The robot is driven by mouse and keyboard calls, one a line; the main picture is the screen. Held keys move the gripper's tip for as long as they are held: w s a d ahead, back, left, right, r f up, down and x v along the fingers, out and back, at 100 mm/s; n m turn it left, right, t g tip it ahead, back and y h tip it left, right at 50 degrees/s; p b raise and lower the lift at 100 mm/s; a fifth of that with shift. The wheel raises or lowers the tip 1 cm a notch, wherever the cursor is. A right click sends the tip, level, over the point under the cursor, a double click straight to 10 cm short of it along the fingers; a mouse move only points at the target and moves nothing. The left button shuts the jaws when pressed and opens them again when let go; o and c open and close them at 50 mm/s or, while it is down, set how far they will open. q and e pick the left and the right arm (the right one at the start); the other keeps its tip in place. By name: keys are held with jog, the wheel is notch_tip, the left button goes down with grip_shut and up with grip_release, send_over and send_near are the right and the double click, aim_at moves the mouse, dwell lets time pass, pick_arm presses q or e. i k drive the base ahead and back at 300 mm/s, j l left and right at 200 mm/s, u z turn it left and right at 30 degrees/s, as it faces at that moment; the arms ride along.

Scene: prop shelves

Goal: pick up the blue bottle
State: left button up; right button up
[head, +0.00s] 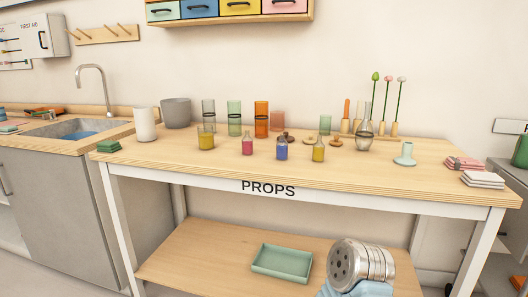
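The blue bottle (282,151) stands upright on the wooden table marked PROPS (225,163), near the middle of its top. It is small, with a narrow neck. A pink-red bottle (247,147) stands to its left and a yellow bottle (318,151) to its right, both apart from it. A dark brown lidded pot (288,138) is close behind it. Neither of my grippers is in view. A grey, round arm link of mine shows at the bottom right, below the tabletop.
Glass cylinders, including an orange one (261,119), stand behind the bottles. A yellow-filled glass (206,138) is farther left. A glass flask (365,137) and a pale green candle holder (405,154) stand to the right. The table's front strip is clear. A green tray (282,263) is on the lower shelf.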

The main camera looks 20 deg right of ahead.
aim_at(282, 146)
jog(key=i+j+z, duration=0.25)
jog(key=i, duration=0.15)
jog(key=i+j+z, duration=0.2)
jog(key=i+j, duration=0.1)
jog(key=i, duration=0.1)
